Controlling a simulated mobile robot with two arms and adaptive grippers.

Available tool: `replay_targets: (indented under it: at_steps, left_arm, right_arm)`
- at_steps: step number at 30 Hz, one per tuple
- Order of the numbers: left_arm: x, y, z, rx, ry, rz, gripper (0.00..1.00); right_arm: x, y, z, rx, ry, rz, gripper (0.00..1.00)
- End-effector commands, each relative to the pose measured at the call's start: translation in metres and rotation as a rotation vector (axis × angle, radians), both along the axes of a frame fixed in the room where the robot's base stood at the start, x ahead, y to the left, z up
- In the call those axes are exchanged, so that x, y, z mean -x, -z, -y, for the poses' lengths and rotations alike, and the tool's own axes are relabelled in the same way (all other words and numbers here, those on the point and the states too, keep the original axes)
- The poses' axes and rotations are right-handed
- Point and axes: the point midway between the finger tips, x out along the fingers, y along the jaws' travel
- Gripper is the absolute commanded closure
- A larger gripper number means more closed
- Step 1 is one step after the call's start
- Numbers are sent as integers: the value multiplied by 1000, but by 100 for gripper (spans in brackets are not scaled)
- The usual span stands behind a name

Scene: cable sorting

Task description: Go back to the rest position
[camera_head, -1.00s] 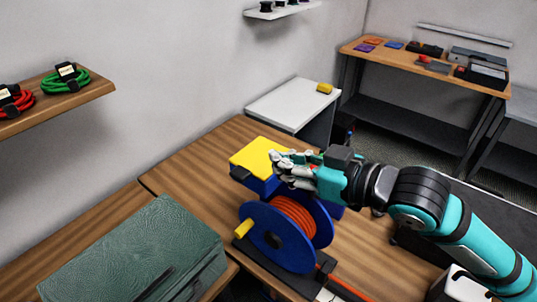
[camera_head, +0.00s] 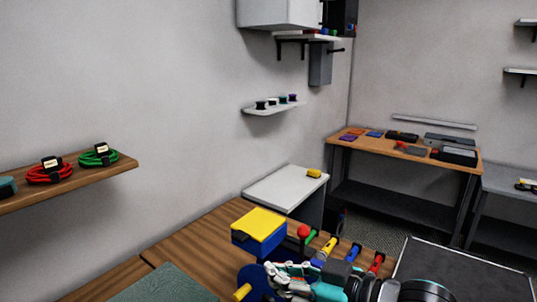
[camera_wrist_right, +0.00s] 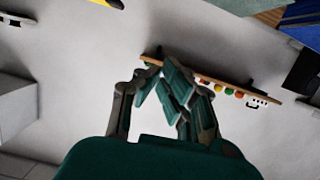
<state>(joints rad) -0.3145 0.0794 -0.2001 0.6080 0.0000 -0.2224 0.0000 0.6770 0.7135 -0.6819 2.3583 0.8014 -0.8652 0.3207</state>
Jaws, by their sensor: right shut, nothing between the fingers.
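My right gripper (camera_head: 278,272) is at the bottom of the head view, with my teal and black arm running off to the right. It is in front of the blue cable reel (camera_head: 252,275), whose yellow handle (camera_head: 242,292) shows to its left. In the right wrist view my right gripper (camera_wrist_right: 165,68) is shut and empty, its teal fingers together against a pale background. Whether it touches the reel cannot be told. My left gripper is in neither view.
A blue box with a yellow top (camera_head: 258,224) stands on the wooden table (camera_head: 205,240) beside several coloured tools (camera_head: 330,247). A green case (camera_head: 165,285) is at the lower left. Red (camera_head: 50,172) and green (camera_head: 100,156) cable coils lie on a left wall shelf (camera_head: 120,165).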

Motion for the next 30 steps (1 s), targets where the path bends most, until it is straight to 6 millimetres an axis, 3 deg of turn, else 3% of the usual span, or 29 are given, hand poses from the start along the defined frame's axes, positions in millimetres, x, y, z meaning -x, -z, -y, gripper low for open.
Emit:
replay_targets:
  at_steps: [3, 6, 11, 17, 20, 23, 27, 30]
  left_arm:
    - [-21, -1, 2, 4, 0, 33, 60]
    - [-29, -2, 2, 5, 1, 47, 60]
    - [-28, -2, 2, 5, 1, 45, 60]
    - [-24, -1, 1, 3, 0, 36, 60]
    - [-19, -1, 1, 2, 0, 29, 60]
    - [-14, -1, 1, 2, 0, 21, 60]
    - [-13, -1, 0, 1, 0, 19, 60]
    - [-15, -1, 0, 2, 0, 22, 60]
  right_arm:
    - [2, 12, 0, 7, 16, -17, 100]
    - [2, 23, 2, 14, 34, -30, 100]
    - [4, 44, 7, 32, 76, -59, 100]
    - [9, 87, 20, 69, 165, -134, 100]
    - [17, 118, 34, 103, 235, -196, 100]
    - [32, 162, 57, 157, 335, -300, 100]
    - [74, 230, 100, 272, 491, -486, 100]
    - [105, 262, 125, 346, 568, -595, 100]
